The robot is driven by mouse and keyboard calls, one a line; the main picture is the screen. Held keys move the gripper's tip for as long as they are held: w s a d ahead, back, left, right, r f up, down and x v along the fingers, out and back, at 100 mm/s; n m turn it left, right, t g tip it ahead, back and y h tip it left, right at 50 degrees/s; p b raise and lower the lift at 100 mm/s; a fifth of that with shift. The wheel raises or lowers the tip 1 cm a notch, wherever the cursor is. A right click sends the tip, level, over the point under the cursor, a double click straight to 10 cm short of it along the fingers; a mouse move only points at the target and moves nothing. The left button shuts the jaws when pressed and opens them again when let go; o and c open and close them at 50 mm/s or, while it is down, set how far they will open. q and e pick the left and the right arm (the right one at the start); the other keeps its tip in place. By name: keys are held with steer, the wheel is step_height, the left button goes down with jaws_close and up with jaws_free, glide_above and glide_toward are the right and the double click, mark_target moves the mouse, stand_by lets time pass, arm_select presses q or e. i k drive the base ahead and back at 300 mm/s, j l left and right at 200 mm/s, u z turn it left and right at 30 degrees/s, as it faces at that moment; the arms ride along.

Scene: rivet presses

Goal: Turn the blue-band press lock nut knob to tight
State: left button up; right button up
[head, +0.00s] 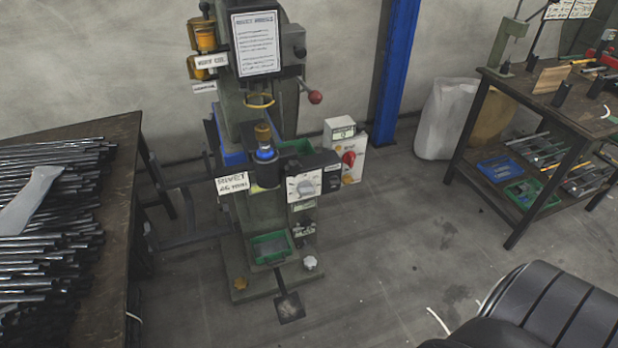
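A grey-green rivet press (240,215) stands on the floor in the middle of the head view. A blue band (265,154) circles its post below a brass-coloured top (262,132). A pale round knob (304,187) sits on a white dial plate on the press's front right. A smaller white star-shaped knob (310,262) sits low at the base. I cannot tell which of these is the lock nut knob, and its markings are too small to read.
A table with dark metal rods (50,235) stands at left. A control box with a red knob (348,158) is beside the press. A workbench (545,108) stands at right. A black ribbed shape (540,310) fills the lower right corner. Floor right of the press is mostly clear.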

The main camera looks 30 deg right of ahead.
mark_target(333, 180)
steer(key=z, duration=1.25)
